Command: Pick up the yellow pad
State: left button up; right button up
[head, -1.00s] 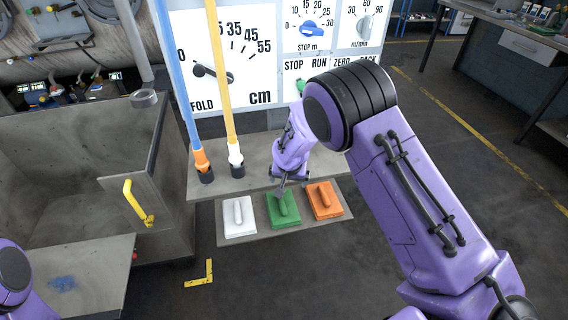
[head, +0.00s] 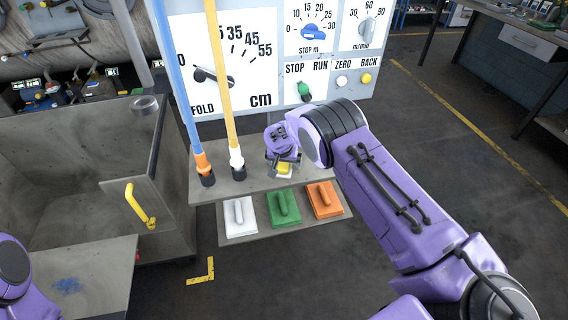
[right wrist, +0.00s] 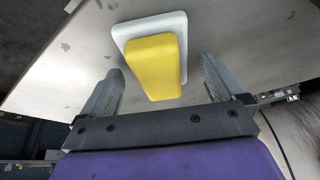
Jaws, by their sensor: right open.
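The yellow pad (head: 284,169) lies on the grey upper shelf below the control panel, partly hidden by my right gripper in the head view. In the right wrist view the yellow pad (right wrist: 154,66) shows as a yellow block on a white base. My right gripper (right wrist: 160,88) is open, with its fingers apart on either side of the pad's near end. In the head view my right gripper (head: 281,160) is over the shelf at the pad. I cannot tell whether the fingers touch it. My left gripper is not in view; only part of my left arm shows.
White (head: 239,217), green (head: 284,208) and orange (head: 324,199) pads lie on the lower shelf (head: 262,237). Blue (head: 176,80) and yellow (head: 222,80) poles stand left of my right gripper. The control panel (head: 270,85) rises behind. A grey cabinet with a yellow handle (head: 139,204) is left.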

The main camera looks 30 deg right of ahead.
dwell(0.4)
jog(key=c, duration=1.3)
jog(key=shift+o, duration=0.2)
jog(key=shift+r, duration=0.15)
jog(key=shift+r+b, duration=0.85)
jog(key=shift+b, duration=0.1)
jog(key=s+a+r+b, duration=0.3)
jog(key=s+a+r, duration=0.3)
jog(key=s+r, duration=0.5)
jog(key=shift+s, duration=0.9)
